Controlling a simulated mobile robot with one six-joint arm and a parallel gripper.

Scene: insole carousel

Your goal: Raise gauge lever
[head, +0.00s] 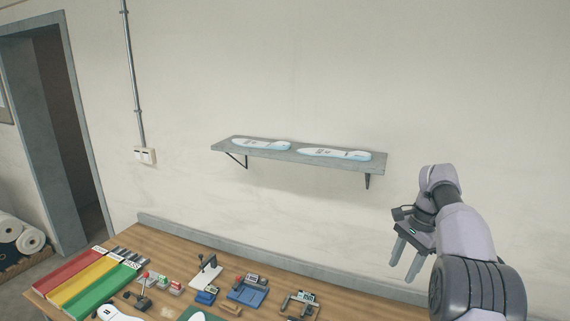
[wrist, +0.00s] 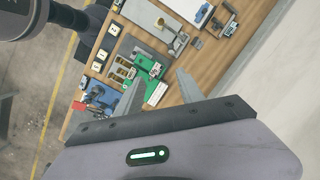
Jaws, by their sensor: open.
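My gripper (head: 402,270) is open and empty at the right of the head view, up in the air in front of the wall. Its two fingers also show in the wrist view (wrist: 160,78), apart, with the workbench below them. I cannot tell for sure which bench item is the gauge. A small upright device with a white plate and dark arm (head: 208,272) stands mid-bench in the head view. A small stand with a red top (head: 144,288) is left of it. No lever position can be made out at this size.
The wooden bench (head: 175,238) carries red, yellow and green strips (head: 90,280), a blue fixture (head: 247,291) and a metal clamp-like device (head: 299,303). A wall shelf (head: 225,148) holds two insoles (head: 335,154). A green fixture (wrist: 146,66) shows in the wrist view.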

